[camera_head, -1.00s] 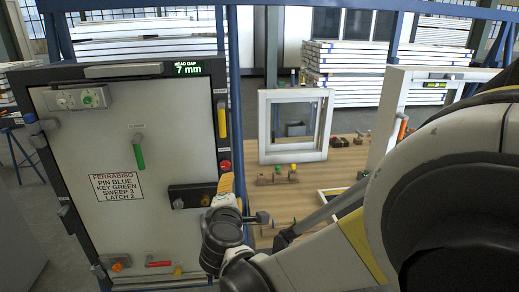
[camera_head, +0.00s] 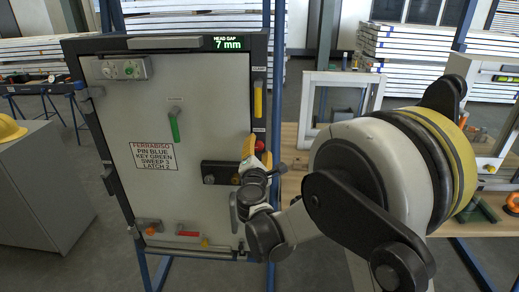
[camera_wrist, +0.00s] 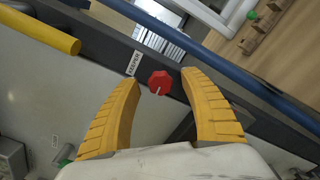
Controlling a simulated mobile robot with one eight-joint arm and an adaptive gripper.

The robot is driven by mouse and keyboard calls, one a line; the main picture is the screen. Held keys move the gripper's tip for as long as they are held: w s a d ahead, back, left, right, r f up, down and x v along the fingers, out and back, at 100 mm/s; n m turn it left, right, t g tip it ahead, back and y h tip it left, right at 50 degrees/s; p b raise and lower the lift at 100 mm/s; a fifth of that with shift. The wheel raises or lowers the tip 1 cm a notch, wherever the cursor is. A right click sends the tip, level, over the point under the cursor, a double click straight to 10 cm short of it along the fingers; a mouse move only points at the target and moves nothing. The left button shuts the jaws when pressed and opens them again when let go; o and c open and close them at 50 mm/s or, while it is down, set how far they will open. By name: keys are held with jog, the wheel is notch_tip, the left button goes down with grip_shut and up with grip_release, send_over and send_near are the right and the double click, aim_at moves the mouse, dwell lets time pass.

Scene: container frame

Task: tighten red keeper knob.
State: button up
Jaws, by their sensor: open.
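The red keeper knob (camera_wrist: 160,82) sits on the dark door frame beside a small label reading KEEPER in the wrist view. It has a white pointer line. My gripper (camera_wrist: 160,82) is open, with its two yellow ribbed fingers on either side of the knob's line; whether they touch it cannot be told, but gaps show on both sides.
A yellow clamp handle (camera_head: 258,98) stands above the knob on the frame. A dark latch block (camera_head: 219,173) is to its left. A green lever (camera_head: 174,125) and a red handle (camera_head: 188,233) are on the panel. A display (camera_head: 228,43) reads head gap 7 mm.

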jog(key=shift+w, duration=0.45)
grip_shut()
